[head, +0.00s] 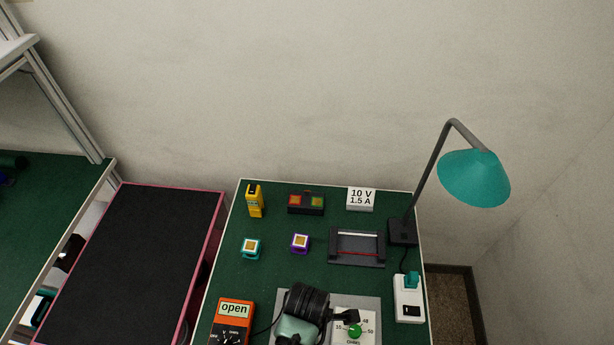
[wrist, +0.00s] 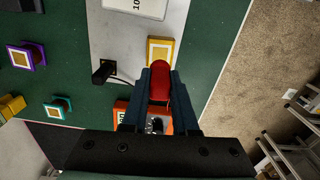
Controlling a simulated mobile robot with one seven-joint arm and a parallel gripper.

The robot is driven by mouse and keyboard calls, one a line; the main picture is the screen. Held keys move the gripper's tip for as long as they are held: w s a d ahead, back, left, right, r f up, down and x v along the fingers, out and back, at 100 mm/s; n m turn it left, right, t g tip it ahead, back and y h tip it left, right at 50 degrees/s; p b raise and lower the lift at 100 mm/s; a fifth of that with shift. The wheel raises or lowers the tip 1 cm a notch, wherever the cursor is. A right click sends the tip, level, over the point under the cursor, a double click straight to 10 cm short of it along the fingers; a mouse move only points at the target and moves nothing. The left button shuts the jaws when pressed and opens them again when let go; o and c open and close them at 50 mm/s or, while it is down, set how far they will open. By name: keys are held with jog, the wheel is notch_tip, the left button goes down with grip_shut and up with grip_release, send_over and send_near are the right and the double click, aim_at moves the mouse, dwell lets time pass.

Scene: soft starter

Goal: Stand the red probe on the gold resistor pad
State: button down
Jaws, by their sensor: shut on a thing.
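My gripper (wrist: 160,82) shows in the wrist view with its dark blue fingers shut on the red probe (wrist: 161,78). The rounded red end of the probe lies between the fingers and partly overlaps the near edge of the gold resistor pad (wrist: 160,51). This pad is a gold-framed square with a pale border on the grey plate (wrist: 128,43). The probe's lower end is hidden, so I cannot tell whether it touches the pad. In the head view, my arm covers this area, and neither probe nor pad is visible.
A purple pad block (head: 300,242) and a teal one (head: 251,246) stand on the green table. An orange meter (head: 234,312) reads "open". A black holder (head: 357,261), a teal lamp (head: 474,178) and a power strip (head: 408,298) are to the right. A black plug (wrist: 104,72) stands on the grey plate.

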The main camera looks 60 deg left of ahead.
jog(key=shift+f+b, duration=1.85)
jog(key=shift+f, duration=1.1)
jog(key=c, duration=0.6)
grip_release()
jog(key=shift+r, duration=0.1)
notch_tip(320, 180, up, 13)
jog(key=shift+f+b, duration=0.15)
jog(key=shift+b, duration=0.55)
